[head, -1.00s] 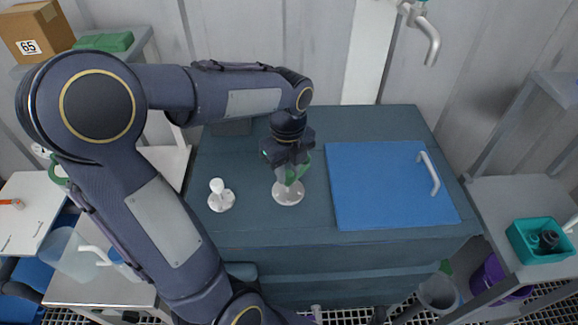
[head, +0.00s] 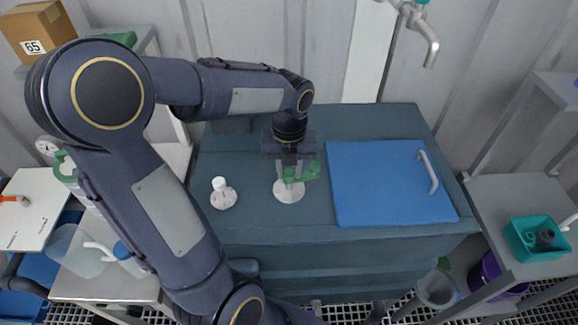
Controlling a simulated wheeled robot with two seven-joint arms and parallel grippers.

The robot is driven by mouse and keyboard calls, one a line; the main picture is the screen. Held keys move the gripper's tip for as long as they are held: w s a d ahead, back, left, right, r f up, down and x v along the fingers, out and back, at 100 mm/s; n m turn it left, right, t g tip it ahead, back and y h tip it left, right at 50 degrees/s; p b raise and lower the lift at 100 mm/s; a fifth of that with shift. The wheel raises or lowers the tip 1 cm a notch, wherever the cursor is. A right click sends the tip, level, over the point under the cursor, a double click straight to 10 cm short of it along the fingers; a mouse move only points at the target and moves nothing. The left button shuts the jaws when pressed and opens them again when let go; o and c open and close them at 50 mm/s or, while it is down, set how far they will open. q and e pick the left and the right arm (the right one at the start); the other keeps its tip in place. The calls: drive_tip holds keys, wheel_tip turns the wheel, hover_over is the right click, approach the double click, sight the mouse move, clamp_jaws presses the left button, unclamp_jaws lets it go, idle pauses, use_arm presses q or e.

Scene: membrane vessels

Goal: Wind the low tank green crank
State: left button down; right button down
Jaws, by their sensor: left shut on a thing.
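The green crank (head: 311,173) sits on a round white base (head: 289,193) on top of the dark blue-grey low tank (head: 262,228). My left gripper (head: 291,176) points down over it and is shut on the green crank, one part of which sticks out to the right of the fingers. The fingers and wrist hide part of the crank. My right gripper is not in view.
A white fitting (head: 222,194) stands on the tank left of the crank. A blue lid (head: 385,190) with a white handle lies to the right. A tap (head: 424,38) hangs above at the back right. A teal bin (head: 537,240) stands on the right shelf.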

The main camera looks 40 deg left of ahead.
sight(289, 172)
use_arm(q)
drive_tip(key=shift+r, duration=0.1)
idle(0.3)
drive_tip(key=c, duration=1.1)
unclamp_jaws()
drive_tip(key=shift+c, duration=0.2)
wheel_tip(289, 172, up, 8)
drive_tip(key=shift+f, duration=0.15)
